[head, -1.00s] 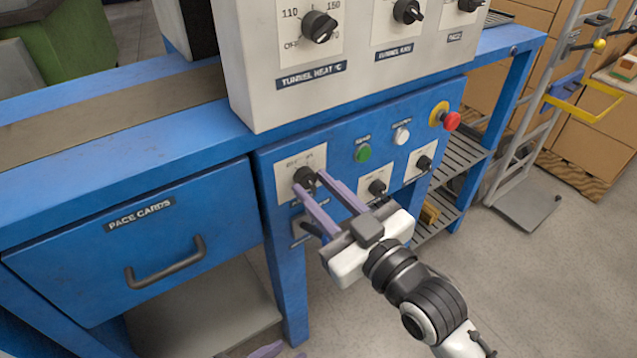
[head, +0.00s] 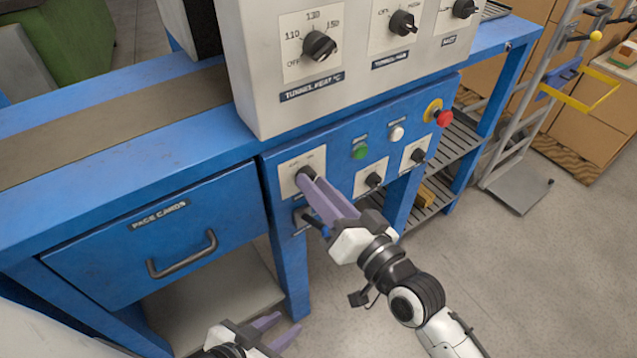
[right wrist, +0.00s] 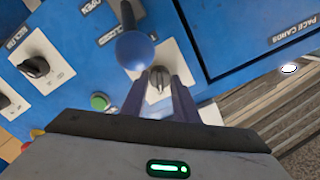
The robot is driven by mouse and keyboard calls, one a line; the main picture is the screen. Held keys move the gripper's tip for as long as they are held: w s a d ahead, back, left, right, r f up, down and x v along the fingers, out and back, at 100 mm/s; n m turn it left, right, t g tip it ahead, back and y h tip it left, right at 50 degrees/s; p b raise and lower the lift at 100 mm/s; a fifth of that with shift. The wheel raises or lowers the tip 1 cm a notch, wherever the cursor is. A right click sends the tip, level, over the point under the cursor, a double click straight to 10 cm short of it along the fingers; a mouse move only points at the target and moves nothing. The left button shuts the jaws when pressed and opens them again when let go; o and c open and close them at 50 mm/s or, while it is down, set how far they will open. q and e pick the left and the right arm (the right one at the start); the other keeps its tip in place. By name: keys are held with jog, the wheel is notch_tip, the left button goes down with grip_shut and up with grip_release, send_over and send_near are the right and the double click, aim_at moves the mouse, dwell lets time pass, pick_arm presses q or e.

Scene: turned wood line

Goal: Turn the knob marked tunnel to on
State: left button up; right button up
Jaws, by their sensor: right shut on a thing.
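My right gripper (head: 306,183) is shut on a dark knob (right wrist: 158,83) on a white plate (head: 291,161), at the left end of the blue lower panel. In the right wrist view the two purple fingers (right wrist: 159,92) stand on either side of this knob. Its name label is hidden, and I cannot read its setting. On the grey box above, a large knob (head: 319,45) is labelled tunnel heat and another knob (head: 402,22) has a label that seems to read tunnel fan. My left gripper (head: 287,325) is open and empty, low in front of the bench.
A lever with a blue ball (right wrist: 135,50) stands close beside the held knob. Two more knobs (head: 373,180) (head: 417,155), a green button (head: 359,152), a white button (head: 397,133) and a red emergency stop (head: 444,118) are to the right. A drawer (head: 115,262) is at left.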

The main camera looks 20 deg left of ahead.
jog(key=shift+m, duration=0.6)
jog(key=o, duration=1.1)
jog(key=shift+c, duration=0.2)
jog(key=p+v, duration=0.1)
jog(key=v, duration=0.9)
jog(key=shift+s+d, duration=0.1)
jog(key=shift+d, duration=0.05)
jog(key=s+d+f+h+p, duration=0.2)
jog(key=s+d+f+h, duration=0.2)
jog(key=d, duration=0.3)
jog(key=s+d+f+g+h+p, duration=0.1)
jog(key=s+d+f+h+p, duration=0.1)
jog(key=d+f, duration=0.5)
jog(key=s+d+f+g+h+p, duration=0.1)
jog(key=s+d+f+h+p, duration=0.2)
jog(key=s+d+f+h, duration=0.2)
jog(key=shift+s+d+f+n+h, duration=0.35)
jog(key=shift+d+f, duration=0.2)
jog(key=shift+d, duration=0.35)
